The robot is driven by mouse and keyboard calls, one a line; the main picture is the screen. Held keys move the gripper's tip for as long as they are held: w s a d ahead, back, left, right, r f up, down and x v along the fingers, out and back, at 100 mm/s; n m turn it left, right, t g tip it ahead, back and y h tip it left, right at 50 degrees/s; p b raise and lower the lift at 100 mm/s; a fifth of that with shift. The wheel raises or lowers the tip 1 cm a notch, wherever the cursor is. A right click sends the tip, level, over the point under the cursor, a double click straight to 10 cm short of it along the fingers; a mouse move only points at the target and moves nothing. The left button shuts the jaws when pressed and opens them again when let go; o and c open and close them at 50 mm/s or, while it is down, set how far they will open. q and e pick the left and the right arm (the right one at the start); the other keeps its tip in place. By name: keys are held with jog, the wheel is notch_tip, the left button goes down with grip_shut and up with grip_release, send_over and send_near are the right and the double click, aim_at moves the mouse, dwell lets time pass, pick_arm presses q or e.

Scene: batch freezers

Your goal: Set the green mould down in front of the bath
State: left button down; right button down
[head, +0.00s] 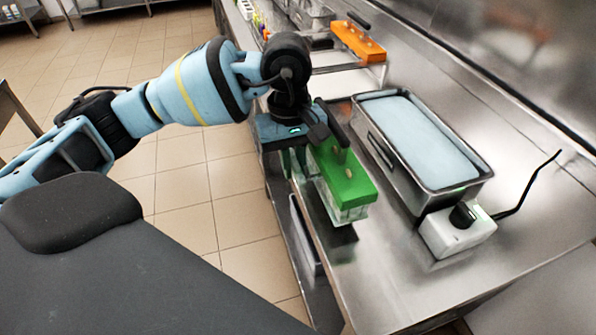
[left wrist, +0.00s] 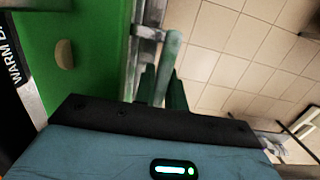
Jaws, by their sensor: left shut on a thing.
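The green mould (head: 343,178) has a green top, a black handle bar and a clear lower part. My left gripper (head: 298,160) is at its left side, shut on it. The mould hangs over the steel counter just left of the bath; a dark shadow lies below its near end, and it seems slightly raised. The bath (head: 383,153) is a steel tank filled with pale blue liquid. In the left wrist view the green mould (left wrist: 95,60) fills the upper left and the gripper fingers (left wrist: 160,88) reach towards it; their contact is partly hidden. My right gripper is not in view.
A white control box (head: 456,235) with a black knob and cable stands at the bath's near end. The steel counter (head: 385,275) is bare in the foreground. Its left edge drops to the tiled floor.

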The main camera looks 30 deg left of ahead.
aim_at(299, 190)
pick_arm(q)
jog(key=shift+w+d, duration=0.1)
jog(key=shift+w, duration=0.1)
jog(key=shift+w+d, duration=0.1)
jog(key=shift+w, duration=0.1)
jog(key=shift+w+f, duration=0.15)
jog(key=shift+f+p, duration=0.3)
jog(key=shift+f, duration=1.3)
jog(key=shift+f, duration=0.25)
jog(key=c, duration=1.5)
grip_release()
jog(key=shift+o, duration=0.2)
notch_tip(299, 190, up, 12)
jog(key=a, duration=0.1)
jog(key=shift+w+r, duration=0.15)
jog(key=shift+w, duration=0.15)
